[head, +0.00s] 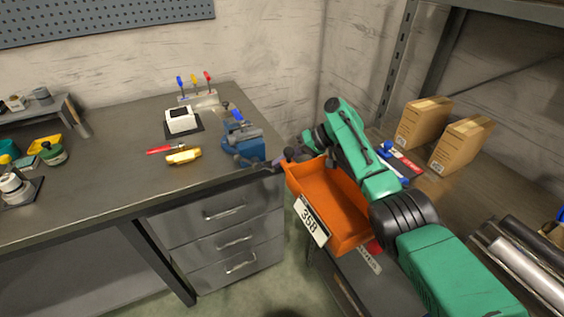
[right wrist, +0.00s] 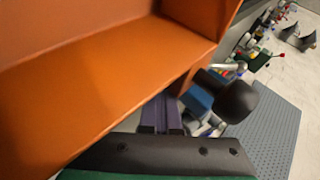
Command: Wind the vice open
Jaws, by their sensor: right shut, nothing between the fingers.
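The blue vice (head: 245,150) sits at the right front corner of the grey workbench, with grey metal parts on top. Dark rounded parts show at its front, low down. My right gripper (head: 279,164) is just right of the vice, past the bench corner. Its purple fingers (right wrist: 161,116) are shut and empty. In the right wrist view a blue part of the vice (right wrist: 197,101) and a dark rounded knob (right wrist: 236,101) lie just beyond the fingers. I cannot tell whether they touch or how wide the vice jaws stand. My left gripper is out of view.
An orange bin (head: 335,205) labelled 358 is right beside my right forearm and fills much of the right wrist view (right wrist: 100,85). Cardboard boxes (head: 422,122) stand on the right shelf. A yellow tool (head: 184,156) and a red-handled screwdriver (head: 162,150) lie left of the vice.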

